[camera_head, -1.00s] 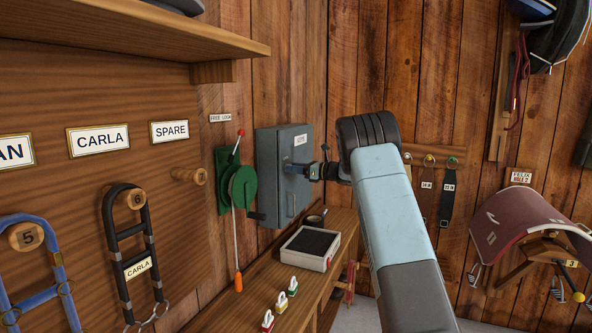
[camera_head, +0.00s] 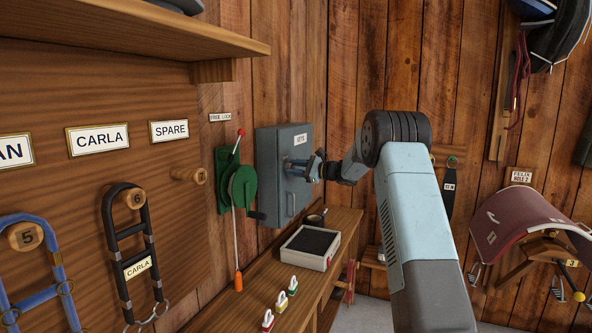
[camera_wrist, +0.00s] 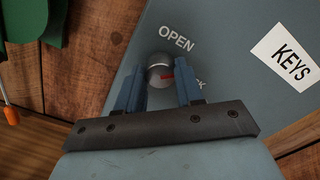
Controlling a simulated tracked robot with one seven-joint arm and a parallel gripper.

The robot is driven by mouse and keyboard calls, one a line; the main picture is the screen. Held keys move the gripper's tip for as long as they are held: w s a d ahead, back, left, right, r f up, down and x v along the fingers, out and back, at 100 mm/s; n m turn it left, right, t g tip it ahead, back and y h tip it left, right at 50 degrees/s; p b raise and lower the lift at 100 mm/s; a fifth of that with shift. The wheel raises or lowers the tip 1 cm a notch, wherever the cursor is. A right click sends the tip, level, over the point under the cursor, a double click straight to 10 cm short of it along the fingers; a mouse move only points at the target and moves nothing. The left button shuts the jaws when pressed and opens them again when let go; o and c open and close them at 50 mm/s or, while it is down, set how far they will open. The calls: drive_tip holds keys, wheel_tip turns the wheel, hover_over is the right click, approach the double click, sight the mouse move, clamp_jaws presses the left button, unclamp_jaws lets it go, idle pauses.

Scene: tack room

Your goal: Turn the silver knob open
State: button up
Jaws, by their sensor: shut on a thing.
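The silver knob (camera_wrist: 158,70) is a round metal knob with a red pointer mark on the front of a grey-blue key cabinet (camera_head: 277,196). In the wrist view the word OPEN is printed just above the knob, and another word at its lower right is partly hidden by a finger. The red mark points right, toward that partly hidden word. My gripper (camera_wrist: 160,88) is shut on the knob, with one blue finger on each side of it. In the head view the gripper (camera_head: 291,168) is at the cabinet front and hides the knob.
A green crank device (camera_head: 242,187) with a red-tipped lever is on the wall left of the cabinet. Below are a shelf with a dark-topped box (camera_head: 310,247) and several small tagged items. A maroon saddle (camera_head: 530,225) hangs at the right.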

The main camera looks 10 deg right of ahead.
drive_tip(key=shift+s+a+f+n, duration=0.1)
drive_tip(key=shift+f+n, duration=0.05)
drive_tip(key=shift+n, duration=2.3)
drive_tip(key=shift+s+a+f+n, duration=0.1)
drive_tip(key=shift+f+n, duration=0.05)
drive_tip(key=shift+n, duration=2.3)
drive_tip(key=shift+d, duration=0.1)
drive_tip(key=o, duration=1)
drive_tip(key=shift+w, duration=0.1)
drive_tip(key=shift+r, duration=0.1)
drive_tip(key=v, duration=1.3)
drive_tip(key=shift+d, duration=0.35)
